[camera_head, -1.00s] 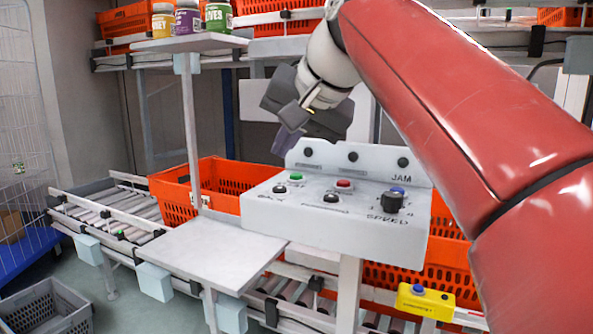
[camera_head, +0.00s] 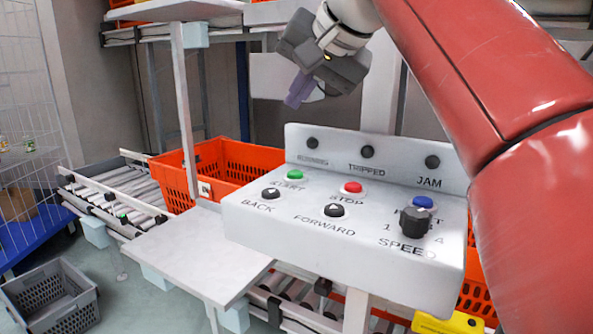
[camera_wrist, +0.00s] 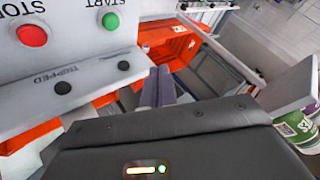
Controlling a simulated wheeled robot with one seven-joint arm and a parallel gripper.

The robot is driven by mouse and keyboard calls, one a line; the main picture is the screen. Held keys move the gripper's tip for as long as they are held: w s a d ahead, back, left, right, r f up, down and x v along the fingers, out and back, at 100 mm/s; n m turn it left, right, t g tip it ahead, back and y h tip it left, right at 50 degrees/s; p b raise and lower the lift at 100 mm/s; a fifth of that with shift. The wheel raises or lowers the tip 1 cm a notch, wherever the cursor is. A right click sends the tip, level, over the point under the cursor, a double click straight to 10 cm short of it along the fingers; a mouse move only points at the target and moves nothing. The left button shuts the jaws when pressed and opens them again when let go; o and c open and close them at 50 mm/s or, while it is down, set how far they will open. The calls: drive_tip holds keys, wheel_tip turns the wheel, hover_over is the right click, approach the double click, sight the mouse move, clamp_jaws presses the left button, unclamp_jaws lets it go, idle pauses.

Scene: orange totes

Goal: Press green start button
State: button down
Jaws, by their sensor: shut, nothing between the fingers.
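The green start button (camera_head: 294,175) is on the left of the sloped top of a white control panel (camera_head: 330,240), above the word START. It also shows in the wrist view (camera_wrist: 110,21), at the top. My gripper (camera_head: 292,103) is above and behind the panel's upright back plate, apart from the button. In the wrist view its purple-grey fingers (camera_wrist: 158,82) are together and hold nothing. The red stop button (camera_head: 351,187) is to the right of the green one.
The panel also has black back (camera_head: 271,193) and forward (camera_head: 334,210) buttons, a blue button (camera_head: 422,202) and a speed knob (camera_head: 414,222). An orange tote (camera_head: 251,159) sits on rollers behind the panel. A white shelf (camera_head: 195,250) is at left. A grey crate (camera_head: 48,300) is on the floor.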

sight(299, 175)
drive_tip(key=shift+f+b, duration=2.55)
drive_tip(key=shift+f, duration=1.85)
drive_tip(key=shift+f, duration=0.4)
drive_tip(key=shift+f+b, duration=0.5)
drive_tip(key=shift+b, duration=0.1)
drive_tip(key=shift+r, duration=0.1)
drive_tip(key=shift+r+p, duration=0.8)
drive_tip(key=shift+p, duration=0.2)
drive_tip(key=shift+r, duration=0.15)
wheel_tip(299, 175, up, 5)
drive_tip(key=p, duration=0.4)
